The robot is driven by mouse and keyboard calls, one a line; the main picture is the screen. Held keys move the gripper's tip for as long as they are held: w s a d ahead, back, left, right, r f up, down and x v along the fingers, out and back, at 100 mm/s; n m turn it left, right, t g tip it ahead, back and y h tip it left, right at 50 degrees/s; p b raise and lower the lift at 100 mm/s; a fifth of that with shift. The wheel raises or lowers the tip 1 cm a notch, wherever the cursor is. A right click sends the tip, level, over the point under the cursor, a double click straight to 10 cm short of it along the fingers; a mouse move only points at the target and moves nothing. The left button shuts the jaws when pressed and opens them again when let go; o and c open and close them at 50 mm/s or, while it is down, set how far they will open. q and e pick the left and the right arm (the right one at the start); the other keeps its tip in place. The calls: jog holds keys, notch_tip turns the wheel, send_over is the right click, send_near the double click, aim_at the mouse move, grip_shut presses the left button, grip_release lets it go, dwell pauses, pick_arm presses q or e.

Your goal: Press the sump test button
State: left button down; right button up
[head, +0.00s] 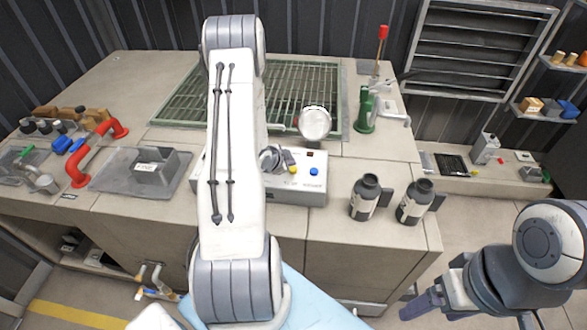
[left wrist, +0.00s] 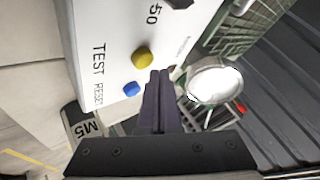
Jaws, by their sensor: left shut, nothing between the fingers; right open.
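The yellow button (head: 293,169) and blue button (head: 314,171) sit on a pale control box (head: 313,194) at the middle of the bench. In the left wrist view the yellow button (left wrist: 141,56) is beside the word TEST, and the blue button (left wrist: 131,89) is beside RESET. My left gripper (left wrist: 162,73) is shut and empty. Its fingertips appear just right of the yellow button in that view; I cannot tell contact. In the head view my left arm hides part of the box. My right gripper (head: 409,301) is open at the lower right, away from the bench.
A round silver-white part (head: 314,122) stands behind the box, before a green grating (head: 300,85). Two dark bottles (head: 365,199) (head: 413,203) stand to its right. A green hand pump (head: 366,110) with a red-tipped lever is at back right. A red pipe (head: 78,165) lies left.

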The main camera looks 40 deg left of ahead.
pick_arm(q)
jog(key=shift+f, duration=0.1)
dwell(0.7)
jog(key=shift+f+b, duration=0.3)
jog(key=shift+b, duration=0.2)
jog(key=shift+f+b, duration=0.55)
dwell(0.5)
jog(key=shift+r, duration=0.1)
jog(key=shift+r+p, duration=0.65)
jog(key=shift+r, duration=0.2)
jog(key=shift+r+p, duration=1.85)
jog(key=shift+r, duration=0.75)
jog(key=shift+d, duration=0.1)
